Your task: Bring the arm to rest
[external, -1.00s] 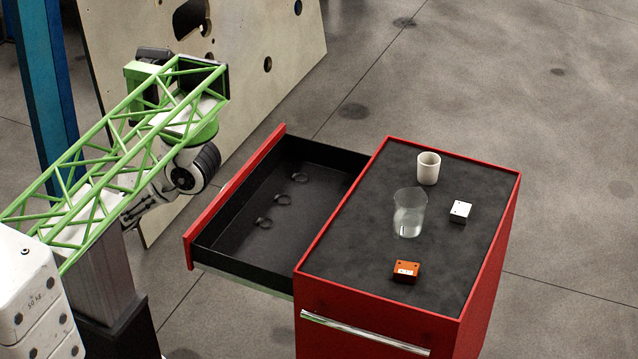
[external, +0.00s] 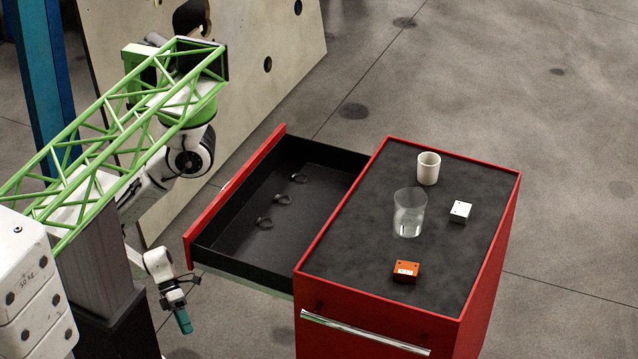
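My gripper (external: 181,314) hangs at the lower left, pointing down and slightly right, in front of the open drawer and outside it. A teal piece shows at its tip; I cannot tell whether it is the fingertips or something held, or whether the fingers are apart. My arm hangs below the green lattice boom (external: 130,140), folded beside a grey post. Part of the arm is hidden behind the boom and post.
A drilled panel (external: 240,100) stands behind.

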